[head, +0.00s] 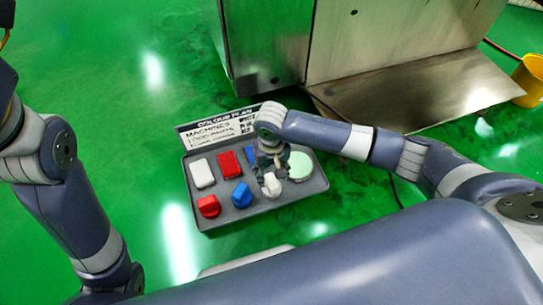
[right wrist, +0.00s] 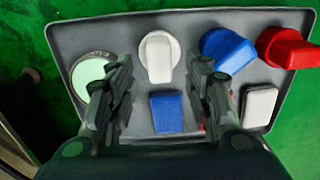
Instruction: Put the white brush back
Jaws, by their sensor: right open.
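My right gripper (head: 270,172) is over the tray, pointing down, open and empty. In the right wrist view its fingertips (right wrist: 162,62) are on either side of the white piece, with clear gaps. I cannot tell their height above it. My left arm shows at the left, but its gripper is out of view.
Beside the white piece lie a blue one (head: 241,195) and a red one (head: 209,206). Behind are white (head: 202,173), red (head: 229,164) and blue blocks (right wrist: 167,113), and a pale green disc (head: 301,166). A sign (head: 216,127) and a steel machine (head: 262,50) stand behind.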

